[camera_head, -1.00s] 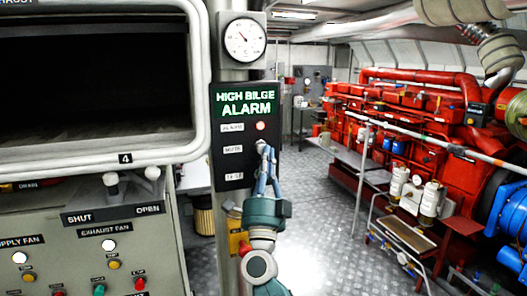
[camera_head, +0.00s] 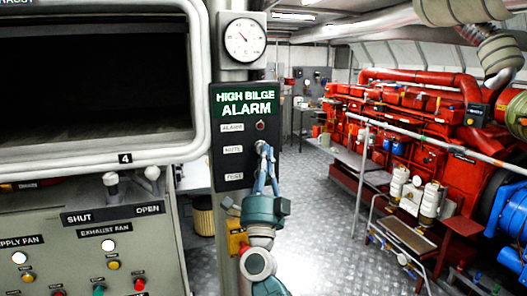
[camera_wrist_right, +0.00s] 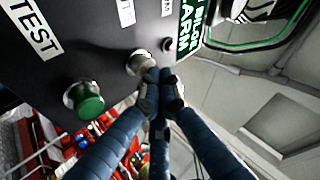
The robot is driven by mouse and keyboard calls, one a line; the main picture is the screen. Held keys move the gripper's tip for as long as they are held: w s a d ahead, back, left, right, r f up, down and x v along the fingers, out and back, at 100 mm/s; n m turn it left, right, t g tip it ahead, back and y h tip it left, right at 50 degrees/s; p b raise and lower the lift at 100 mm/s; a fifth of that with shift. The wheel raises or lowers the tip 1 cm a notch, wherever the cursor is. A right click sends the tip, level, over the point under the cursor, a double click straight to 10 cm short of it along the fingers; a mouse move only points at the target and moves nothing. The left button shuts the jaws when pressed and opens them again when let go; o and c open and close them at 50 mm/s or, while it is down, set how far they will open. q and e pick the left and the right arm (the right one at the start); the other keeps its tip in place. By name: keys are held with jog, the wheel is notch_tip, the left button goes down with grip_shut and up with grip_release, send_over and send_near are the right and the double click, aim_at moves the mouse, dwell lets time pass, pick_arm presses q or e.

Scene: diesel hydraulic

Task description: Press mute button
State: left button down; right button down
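The black alarm panel (camera_head: 222,160) reads "HIGH BILGE ALARM" and carries rows labelled ALARM, MUTE and TEST. The mute button (camera_wrist_right: 139,62) is a pale metal round button beside the MUTE label (camera_head: 233,149). The alarm lamp (camera_head: 260,126) is dull red. My right gripper (camera_head: 264,150) has its blue fingers drawn together, with the tips at the mute button and partly covering it in the head view. In the right wrist view the fingertips (camera_wrist_right: 161,88) are right at the button's edge; I cannot tell whether they touch. My left gripper is not in view.
A green test button (camera_wrist_right: 85,101) sits beside the mute button in the wrist view. A round gauge (camera_head: 245,40) is above the panel. A grey control console (camera_head: 75,250) stands at left. A red engine (camera_head: 410,120) is at right, beyond open floor (camera_head: 315,200).

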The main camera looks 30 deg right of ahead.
jog(key=shift+s, duration=0.2)
jog(key=shift+s+a+p, duration=0.2)
jog(key=shift+s+p, duration=0.25)
jog(key=shift+s, duration=0.25)
jog(key=s+p, duration=0.1)
jog(key=s, duration=0.1)
jog(key=s+a+p, duration=0.1)
jog(key=s, duration=0.1)
jog(key=shift+s, duration=0.4)
dwell(0.5)
